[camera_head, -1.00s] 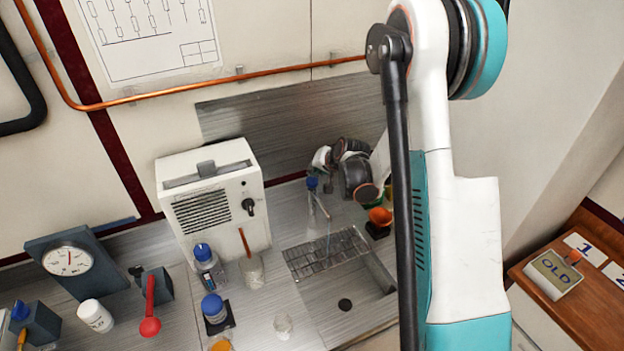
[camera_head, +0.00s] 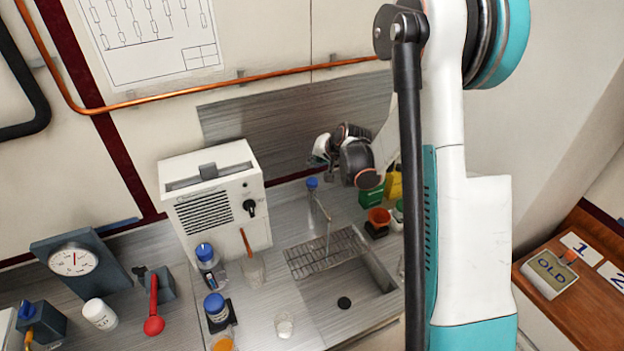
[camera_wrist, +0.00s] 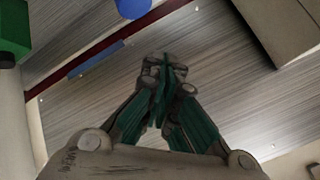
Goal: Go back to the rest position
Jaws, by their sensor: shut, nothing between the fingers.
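My gripper (camera_wrist: 163,66) is shut and empty in the wrist view, its fingertips together in front of the brushed metal backsplash (camera_wrist: 215,70). In the head view the end of my arm (camera_head: 322,150) hangs in the air in front of that backsplash (camera_head: 300,125), above the back of the sink (camera_head: 340,300). The fingertips are too small to make out there. No object is held.
A white vented box (camera_head: 212,205) stands left of the sink. Blue-capped bottles (camera_head: 216,308) are at the front. A copper pipe (camera_head: 250,78) runs along the wall above.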

